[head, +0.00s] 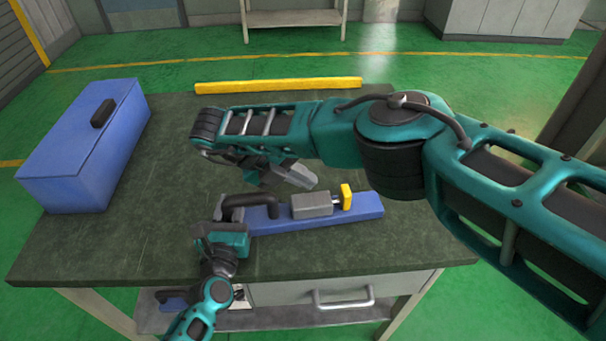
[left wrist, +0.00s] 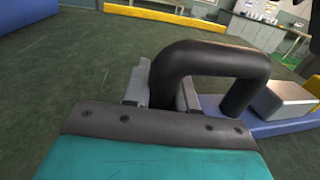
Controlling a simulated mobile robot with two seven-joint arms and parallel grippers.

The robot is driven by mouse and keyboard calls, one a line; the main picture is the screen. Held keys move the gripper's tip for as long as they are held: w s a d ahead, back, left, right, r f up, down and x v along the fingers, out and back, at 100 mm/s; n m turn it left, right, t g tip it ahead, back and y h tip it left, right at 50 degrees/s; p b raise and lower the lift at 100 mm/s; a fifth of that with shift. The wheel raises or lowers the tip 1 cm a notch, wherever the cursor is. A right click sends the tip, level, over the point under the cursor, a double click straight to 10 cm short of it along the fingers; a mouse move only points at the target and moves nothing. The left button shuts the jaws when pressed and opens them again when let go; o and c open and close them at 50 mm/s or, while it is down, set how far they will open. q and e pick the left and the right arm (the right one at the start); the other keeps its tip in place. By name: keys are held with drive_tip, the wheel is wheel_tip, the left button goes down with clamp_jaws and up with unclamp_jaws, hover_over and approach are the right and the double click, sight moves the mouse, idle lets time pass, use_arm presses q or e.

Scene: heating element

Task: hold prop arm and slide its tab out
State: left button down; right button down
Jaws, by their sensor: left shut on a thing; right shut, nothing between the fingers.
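The prop arm is a long blue bar (head: 357,208) lying on the dark table. It carries a black handle (head: 245,201) at its left end, a grey block (head: 311,205) near its middle and an upright yellow tab (head: 346,197) right of the block. My left gripper (head: 222,213) is shut on the near leg of the black handle. In the left wrist view the grey fingers sit on both sides of the handle (left wrist: 222,58), with the grey block (left wrist: 285,98) beyond. My right gripper (head: 306,180) is shut and empty, above and behind the bar, left of the tab.
A blue toolbox (head: 80,150) stands at the table's left side. A yellow bar (head: 280,86) lies along the far edge. The table top (head: 130,235) is clear at the left front. My right arm covers much of the right side.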

sight(341, 197)
drive_tip(key=x, duration=0.7)
use_arm(q)
drive_tip(key=shift+a, duration=0.1)
use_arm(e)
drive_tip(key=shift+w+d, duration=0.15)
drive_tip(key=shift+d, duration=1.4)
drive_tip(key=shift+w+d, duration=0.2)
drive_tip(key=shift+d, duration=1.4)
drive_tip(key=v, duration=1)
drive_tip(key=shift+a, duration=0.25)
